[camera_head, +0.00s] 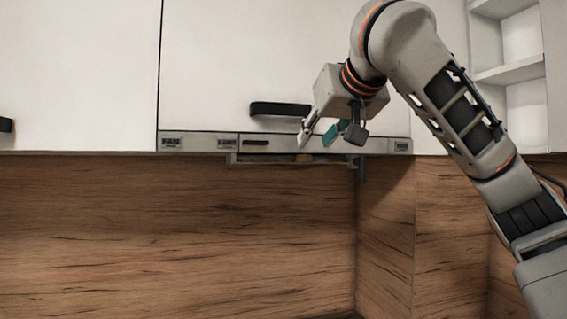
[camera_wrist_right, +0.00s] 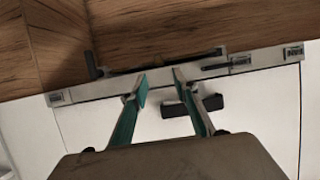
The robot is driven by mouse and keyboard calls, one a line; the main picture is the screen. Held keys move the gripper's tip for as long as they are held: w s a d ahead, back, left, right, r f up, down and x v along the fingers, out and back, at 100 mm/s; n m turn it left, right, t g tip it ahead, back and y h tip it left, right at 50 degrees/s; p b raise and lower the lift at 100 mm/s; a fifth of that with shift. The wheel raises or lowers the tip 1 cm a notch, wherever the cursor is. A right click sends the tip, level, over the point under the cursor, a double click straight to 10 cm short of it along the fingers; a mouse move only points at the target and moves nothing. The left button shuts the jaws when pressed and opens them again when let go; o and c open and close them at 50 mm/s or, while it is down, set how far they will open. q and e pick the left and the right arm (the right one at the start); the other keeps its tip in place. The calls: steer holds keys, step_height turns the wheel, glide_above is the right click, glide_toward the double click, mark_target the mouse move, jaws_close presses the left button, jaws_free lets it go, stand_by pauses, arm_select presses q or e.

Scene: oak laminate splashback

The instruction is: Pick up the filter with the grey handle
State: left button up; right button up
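I cannot clearly make out a filter or a grey handle. A slim grey hood strip (camera_head: 200,143) runs under the white cabinets, and a shallow grey frame (camera_head: 270,159) hangs just below it. In the right wrist view the hood strip (camera_wrist_right: 100,90) crosses behind my fingers. A short dark bar (camera_head: 255,142) sits on the strip's front; whether it belongs to a filter I cannot tell. My right gripper (camera_head: 316,142) is in front of the strip, its teal-padded fingers apart and empty. It also shows open in the right wrist view (camera_wrist_right: 159,77). My left gripper is out of view.
White cabinet doors (camera_head: 80,75) fill the upper wall; one has a black handle (camera_head: 280,109) close to my right gripper. Open shelves (camera_head: 510,73) stand at the right. The wood splashback (camera_head: 180,235) below is bare.

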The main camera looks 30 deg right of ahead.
mark_target(307, 152)
steer(key=shift+p+x, duration=0.9)
steer(key=shift+x, duration=2.5)
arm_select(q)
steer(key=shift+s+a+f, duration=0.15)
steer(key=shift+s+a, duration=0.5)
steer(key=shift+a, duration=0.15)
arm_select(e)
steer(key=shift+s+f, duration=0.1)
steer(key=shift+f, duration=0.05)
jaws_close()
